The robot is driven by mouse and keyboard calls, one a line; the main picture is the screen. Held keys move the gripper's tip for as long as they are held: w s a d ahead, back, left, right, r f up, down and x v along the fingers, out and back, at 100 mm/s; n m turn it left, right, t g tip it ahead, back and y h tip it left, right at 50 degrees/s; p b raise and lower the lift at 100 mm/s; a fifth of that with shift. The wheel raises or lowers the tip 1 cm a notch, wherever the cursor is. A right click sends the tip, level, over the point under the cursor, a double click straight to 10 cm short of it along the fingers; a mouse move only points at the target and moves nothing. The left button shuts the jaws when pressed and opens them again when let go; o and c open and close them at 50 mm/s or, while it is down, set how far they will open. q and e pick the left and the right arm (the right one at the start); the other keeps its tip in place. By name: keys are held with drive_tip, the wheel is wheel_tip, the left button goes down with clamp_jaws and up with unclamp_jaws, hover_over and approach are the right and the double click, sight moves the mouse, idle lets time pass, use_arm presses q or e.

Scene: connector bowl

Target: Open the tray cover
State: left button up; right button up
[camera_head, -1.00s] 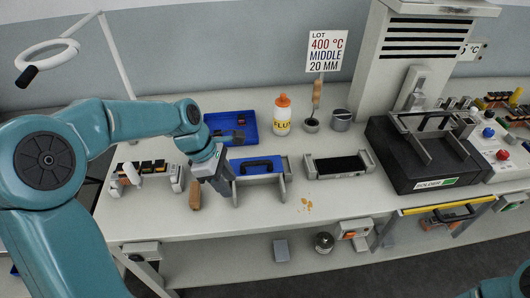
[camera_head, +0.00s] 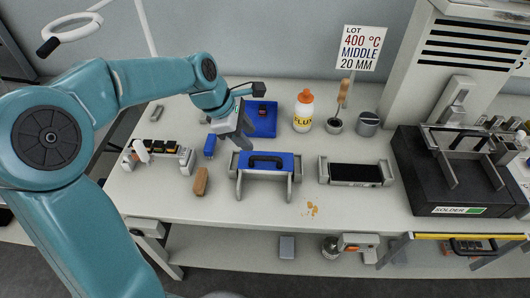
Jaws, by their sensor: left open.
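A blue piece with a black handle on top (camera_head: 266,162), which looks like the tray cover, sits in a grey metal holder (camera_head: 296,178) near the middle of the bench. My left gripper (camera_head: 229,147) is open, pointing down just behind and to the left of this blue piece. It appears empty and apart from the handle. A black box marked SOLDER (camera_head: 448,196), with a metal frame on top, stands to the right. My right gripper does not show.
A blue bin (camera_head: 262,128) lies behind my gripper. A small blue block (camera_head: 209,146) and a brown-handled object (camera_head: 201,182) are to its left. A flux bottle (camera_head: 303,110), a dark-topped holder (camera_head: 356,173) and a sign (camera_head: 362,46) stand rightward. The bench front is mostly clear.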

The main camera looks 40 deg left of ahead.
sight(265, 157)
use_arm(q)
drive_tip(key=x, duration=1)
drive_tip(key=shift+w+f, duration=0.15)
drive_tip(key=shift+f, duration=0.05)
drive_tip(key=shift+a, duration=0.1)
clamp_jaws()
